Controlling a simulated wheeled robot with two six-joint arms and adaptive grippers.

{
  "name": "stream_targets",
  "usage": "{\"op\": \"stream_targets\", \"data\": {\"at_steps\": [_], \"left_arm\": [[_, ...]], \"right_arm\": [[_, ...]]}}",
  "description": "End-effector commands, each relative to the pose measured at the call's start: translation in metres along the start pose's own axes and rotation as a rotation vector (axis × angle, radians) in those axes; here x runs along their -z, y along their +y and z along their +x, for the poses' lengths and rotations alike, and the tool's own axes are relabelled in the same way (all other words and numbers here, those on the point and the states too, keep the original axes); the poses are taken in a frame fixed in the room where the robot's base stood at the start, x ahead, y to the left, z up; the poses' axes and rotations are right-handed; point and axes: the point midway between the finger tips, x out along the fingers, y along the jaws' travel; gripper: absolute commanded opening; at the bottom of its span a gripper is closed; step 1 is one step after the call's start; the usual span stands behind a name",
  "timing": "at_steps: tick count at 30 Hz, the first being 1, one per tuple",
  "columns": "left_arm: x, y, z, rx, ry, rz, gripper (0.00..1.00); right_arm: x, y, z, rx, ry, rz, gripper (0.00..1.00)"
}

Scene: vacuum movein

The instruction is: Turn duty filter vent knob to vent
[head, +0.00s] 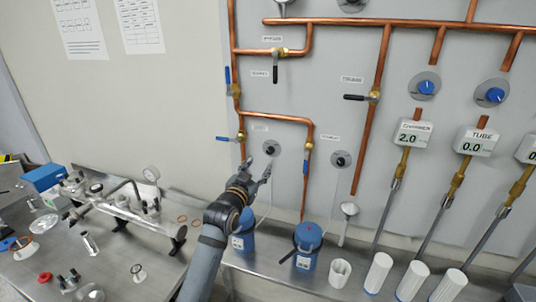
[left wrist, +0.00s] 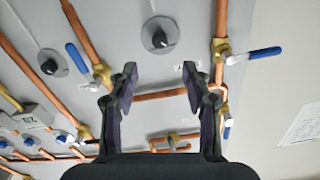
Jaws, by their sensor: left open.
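Two black knobs on round grey plates are mounted on the grey panel, a left knob (head: 270,149) and a right knob (head: 341,160). Small labels sit above them, too small to read. My left gripper (head: 259,168) is open and empty, just below and in front of the left knob. In the left wrist view this knob (left wrist: 160,38) lies beyond the fingertips (left wrist: 160,80), centred between them, with a visible gap. Its pointer direction is hard to tell. The other knob (left wrist: 49,67) is at the left there. My right gripper is not in view.
Copper pipes (head: 310,150) with blue-handled valves (head: 228,139) flank the left knob closely. Blue canisters (head: 308,245) stand on the steel bench below. White gauge boxes (head: 412,134) hang at the right.

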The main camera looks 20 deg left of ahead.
Motion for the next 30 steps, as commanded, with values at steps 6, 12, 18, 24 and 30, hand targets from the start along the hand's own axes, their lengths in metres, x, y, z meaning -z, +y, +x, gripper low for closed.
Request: {"op": "stream_targets", "data": {"at_steps": [6,12,18,24,30], "left_arm": [[0.004,-0.001,0.037,0.000,-0.003,-0.002,0.48],[0.004,0.000,0.077,-0.001,-0.003,-0.002,0.48],[0.001,0.000,0.098,0.000,-0.003,0.000,0.48],[-0.001,0.000,0.102,0.000,-0.003,-0.001,0.48],[-0.001,0.000,0.101,0.000,-0.003,-0.001,0.40]], "right_arm": [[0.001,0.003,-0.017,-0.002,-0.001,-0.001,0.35],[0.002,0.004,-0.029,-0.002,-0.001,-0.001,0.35],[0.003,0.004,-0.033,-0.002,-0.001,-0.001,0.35],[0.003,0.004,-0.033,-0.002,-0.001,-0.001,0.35],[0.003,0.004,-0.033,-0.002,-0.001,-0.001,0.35]]}}
